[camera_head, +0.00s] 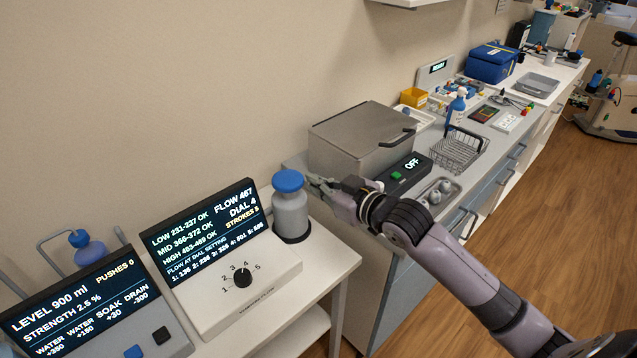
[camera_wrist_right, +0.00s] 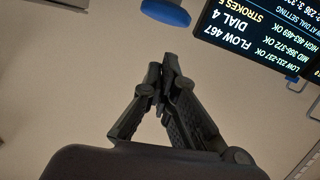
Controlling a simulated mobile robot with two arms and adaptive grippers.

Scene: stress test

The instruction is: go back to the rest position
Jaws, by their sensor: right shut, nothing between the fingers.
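My right gripper (camera_head: 318,186) reaches in from the lower right of the head view. Its fingers are just right of a grey pump bottle (camera_head: 291,215) with a blue cap (camera_head: 288,181). I cannot tell whether they touch it. In the right wrist view the right gripper (camera_wrist_right: 160,72) has its fingertips together with nothing between them. The blue cap (camera_wrist_right: 166,12) shows beyond the fingertips there. The flow display (camera_head: 210,232) reads flow 467, dial 4, strokes 5, and also shows in the wrist view (camera_wrist_right: 265,35). My left gripper is not in view.
A dial box (camera_head: 240,292) and a level display (camera_head: 80,305) stand at the lower left. A grey lidded box (camera_head: 352,135) with an OFF panel (camera_head: 405,172), a wire basket (camera_head: 455,150) and a blue case (camera_head: 492,65) line the counter. The wooden floor (camera_head: 560,190) at right is clear.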

